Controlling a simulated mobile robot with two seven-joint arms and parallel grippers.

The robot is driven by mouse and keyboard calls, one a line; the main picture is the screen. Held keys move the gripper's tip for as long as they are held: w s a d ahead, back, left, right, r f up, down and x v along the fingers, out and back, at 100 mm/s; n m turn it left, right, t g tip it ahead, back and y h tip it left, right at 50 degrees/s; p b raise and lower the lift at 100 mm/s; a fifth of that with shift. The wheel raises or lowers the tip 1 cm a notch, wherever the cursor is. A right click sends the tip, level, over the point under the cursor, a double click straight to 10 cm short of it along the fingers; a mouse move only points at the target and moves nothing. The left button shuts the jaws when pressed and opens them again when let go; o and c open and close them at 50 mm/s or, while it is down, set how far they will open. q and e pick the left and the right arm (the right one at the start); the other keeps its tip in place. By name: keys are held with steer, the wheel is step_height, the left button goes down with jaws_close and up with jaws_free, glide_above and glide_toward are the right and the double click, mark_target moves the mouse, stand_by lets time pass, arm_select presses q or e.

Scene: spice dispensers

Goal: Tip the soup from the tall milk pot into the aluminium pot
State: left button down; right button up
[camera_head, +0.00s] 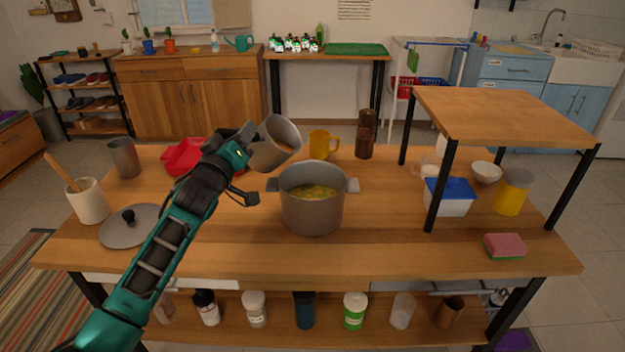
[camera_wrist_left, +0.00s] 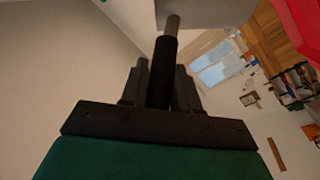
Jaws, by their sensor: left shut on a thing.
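The tall milk pot (camera_head: 272,156), a grey metal pot, is held in the air, tilted with its mouth to the right. Brownish content shows at its mouth. My left gripper (camera_head: 246,138) is shut on its dark handle; in the left wrist view the handle (camera_wrist_left: 163,65) sits between the fingers and part of the pot (camera_wrist_left: 212,14) shows at the top. The wide aluminium pot (camera_head: 313,212) stands upright on the table, below and right of the milk pot. Yellow-green soup (camera_head: 313,191) with bits lies in it. No falling stream is visible. My right gripper is out of view.
On the wooden table (camera_head: 380,230), a grey lid (camera_head: 130,228), utensil crock (camera_head: 88,204) and red tray (camera_head: 183,157) are at left. A yellow mug (camera_head: 322,145) and brown mill (camera_head: 366,135) stand behind the pot. A raised shelf (camera_head: 500,115) is at right.

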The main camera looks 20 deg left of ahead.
arm_select(q)
steer(key=shift+d+f+m+h+b, duration=0.15)
steer(key=shift+d+m+b, duration=0.6)
steer(key=shift+m, duration=0.3)
steer(key=shift+d+f+m+h+b, duration=0.1)
steer(key=shift+d+m+h+b, duration=0.05)
steer(key=shift+d+m+b, duration=0.75)
stand_by(0.6)
steer(key=shift+d+r+m+p, duration=0.25)
steer(key=shift+d+m, duration=0.1)
steer(key=shift+m, duration=0.25)
steer(key=shift+d+r+m+p, duration=0.2)
steer(key=shift+d+m, duration=0.15)
steer(key=shift+m, duration=0.2)
steer(key=shift+d+f, duration=0.15)
steer(key=shift+d, duration=0.05)
